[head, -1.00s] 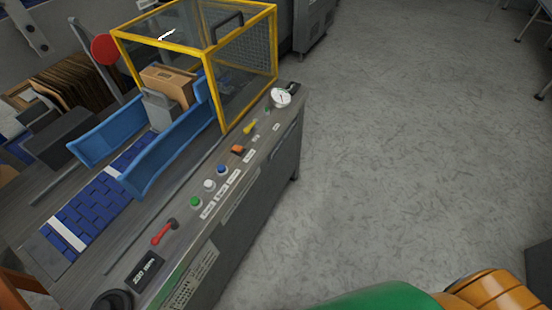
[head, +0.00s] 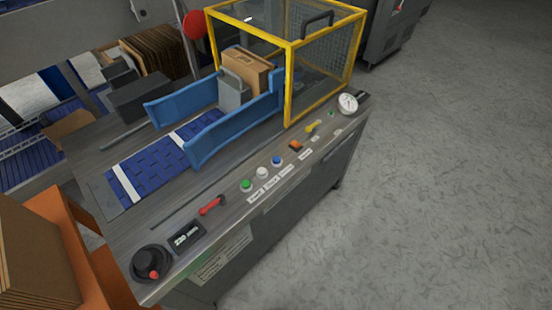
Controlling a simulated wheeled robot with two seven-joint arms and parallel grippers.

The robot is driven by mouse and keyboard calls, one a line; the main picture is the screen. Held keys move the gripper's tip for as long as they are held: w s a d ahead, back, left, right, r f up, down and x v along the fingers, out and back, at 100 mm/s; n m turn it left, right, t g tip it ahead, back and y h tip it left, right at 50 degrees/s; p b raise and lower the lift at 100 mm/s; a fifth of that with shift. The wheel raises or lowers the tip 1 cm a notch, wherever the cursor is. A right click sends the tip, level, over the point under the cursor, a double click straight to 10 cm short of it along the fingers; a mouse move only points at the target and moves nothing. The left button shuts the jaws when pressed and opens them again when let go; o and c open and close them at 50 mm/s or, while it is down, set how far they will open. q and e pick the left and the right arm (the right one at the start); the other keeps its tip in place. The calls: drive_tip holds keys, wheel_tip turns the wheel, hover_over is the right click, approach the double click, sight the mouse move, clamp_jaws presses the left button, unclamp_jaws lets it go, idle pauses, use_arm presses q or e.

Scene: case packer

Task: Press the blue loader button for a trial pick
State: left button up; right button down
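The blue loader button (head: 277,160) is a small round button on the front edge of the case packer's panel (head: 225,197). It sits in a row, to the right of a white button (head: 262,172) and a green button (head: 246,185). Labels lie just in front of the row. Nothing covers the blue button. Neither of my grippers shows in the head view now.
A red lever (head: 212,205), a 220 mm display (head: 187,236) and a black knob (head: 151,262) lie left of the buttons. A yellow-framed guard cage (head: 288,75) stands behind. Blue guide rails (head: 232,130) flank the belt. An orange rack (head: 90,255) stands at lower left. Floor is clear at right.

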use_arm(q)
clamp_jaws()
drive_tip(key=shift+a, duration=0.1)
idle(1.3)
